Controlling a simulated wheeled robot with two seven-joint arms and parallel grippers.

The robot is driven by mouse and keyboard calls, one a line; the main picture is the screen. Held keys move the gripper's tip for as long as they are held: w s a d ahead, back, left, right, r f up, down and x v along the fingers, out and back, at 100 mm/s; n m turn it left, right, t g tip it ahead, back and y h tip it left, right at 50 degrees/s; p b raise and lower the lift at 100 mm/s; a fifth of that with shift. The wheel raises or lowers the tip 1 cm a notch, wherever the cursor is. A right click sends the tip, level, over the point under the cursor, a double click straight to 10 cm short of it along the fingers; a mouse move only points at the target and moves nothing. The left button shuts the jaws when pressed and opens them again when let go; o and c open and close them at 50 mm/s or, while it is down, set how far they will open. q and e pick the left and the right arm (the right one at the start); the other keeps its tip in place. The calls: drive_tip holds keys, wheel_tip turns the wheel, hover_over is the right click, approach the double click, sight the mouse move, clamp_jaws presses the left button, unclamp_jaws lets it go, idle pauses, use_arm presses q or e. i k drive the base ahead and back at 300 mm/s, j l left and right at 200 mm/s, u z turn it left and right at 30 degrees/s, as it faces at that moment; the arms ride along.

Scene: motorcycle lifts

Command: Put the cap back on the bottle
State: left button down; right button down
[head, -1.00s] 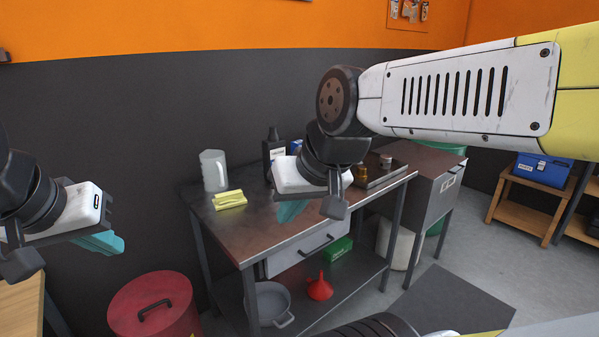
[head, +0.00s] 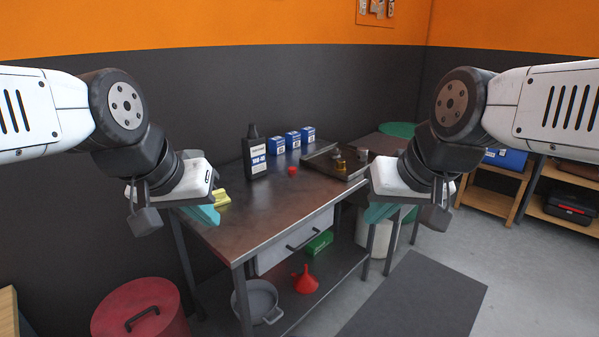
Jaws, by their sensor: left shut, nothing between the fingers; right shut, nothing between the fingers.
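A black oil bottle (head: 256,155) with a white label stands upright on the back of the metal workbench (head: 262,212). A small red cap (head: 292,170) lies on the benchtop to the right of the bottle and apart from it. My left gripper (head: 204,214) is shut and empty, in front of the bench's left end, left of the bottle. My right gripper (head: 380,212) is shut and empty, in front of the bench's right end, right of the cap. Neither gripper touches the bottle or cap.
Several blue boxes (head: 292,140) stand behind the cap. A dark tray (head: 322,163) holding small metal parts is at the right. A yellow cloth (head: 222,199) is partly hidden by my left gripper. The bench's middle and front are clear.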

sight(253, 151)
drive_tip(key=i+l+u, duration=0.1)
drive_tip(key=u, duration=0.3)
drive_tip(key=i+l+u, duration=0.15)
drive_tip(key=u, duration=0.3)
drive_tip(key=l+u, duration=0.25)
drive_tip(key=u, duration=0.15)
drive_tip(key=i+l+u, duration=0.2)
drive_tip(key=l, duration=0.55)
drive_tip(key=i+l+u, duration=0.2)
drive_tip(key=l, duration=0.55)
drive_tip(key=l+u, duration=0.2)
drive_tip(key=l, duration=1.6)
